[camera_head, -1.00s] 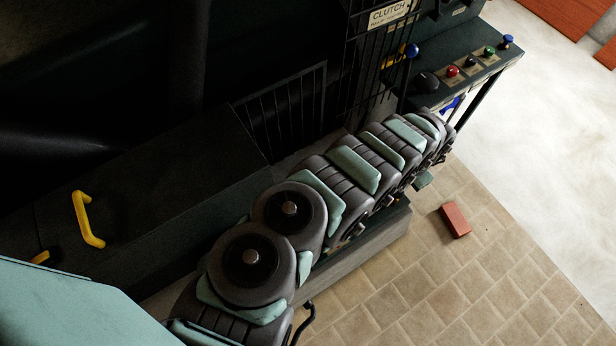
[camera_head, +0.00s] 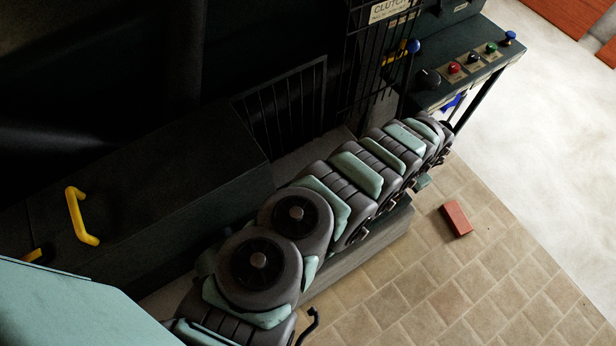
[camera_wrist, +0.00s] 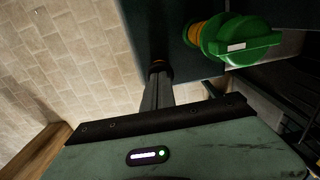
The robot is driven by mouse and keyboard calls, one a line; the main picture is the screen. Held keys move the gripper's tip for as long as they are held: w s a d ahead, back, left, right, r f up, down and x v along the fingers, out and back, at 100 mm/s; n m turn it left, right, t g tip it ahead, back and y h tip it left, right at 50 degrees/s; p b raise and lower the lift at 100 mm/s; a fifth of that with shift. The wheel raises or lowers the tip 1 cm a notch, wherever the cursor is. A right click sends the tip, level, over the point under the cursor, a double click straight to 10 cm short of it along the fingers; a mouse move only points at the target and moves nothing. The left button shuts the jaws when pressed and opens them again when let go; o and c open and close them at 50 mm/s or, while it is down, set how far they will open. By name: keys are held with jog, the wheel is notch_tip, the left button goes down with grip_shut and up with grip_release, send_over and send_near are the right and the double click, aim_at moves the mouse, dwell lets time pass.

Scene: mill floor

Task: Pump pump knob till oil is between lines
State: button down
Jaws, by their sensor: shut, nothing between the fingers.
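My gripper (camera_wrist: 157,88) shows in the wrist view with its dark fingers together and nothing held. Right of the tips is a green rounded fitting (camera_wrist: 238,42) with a yellow ribbed collar and a small white label. I cannot tell whether either is the pump knob. No oil level or lines can be made out. In the head view my arm hides the gripper's end.
A dark console (camera_head: 480,45) at the upper right bears several coloured buttons and a black knob (camera_head: 428,79). A barred guard (camera_head: 290,105) and a yellow handle (camera_head: 78,215) stand left of my arm. A red brick (camera_head: 456,218) lies on the open tiled floor.

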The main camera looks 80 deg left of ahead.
jog(key=shift+f, duration=0.5)
jog(key=shift+r, duration=0.25)
jog(key=shift+r+p, duration=1.65)
jog(key=shift+r, duration=0.25)
jog(key=shift+f, duration=0.1)
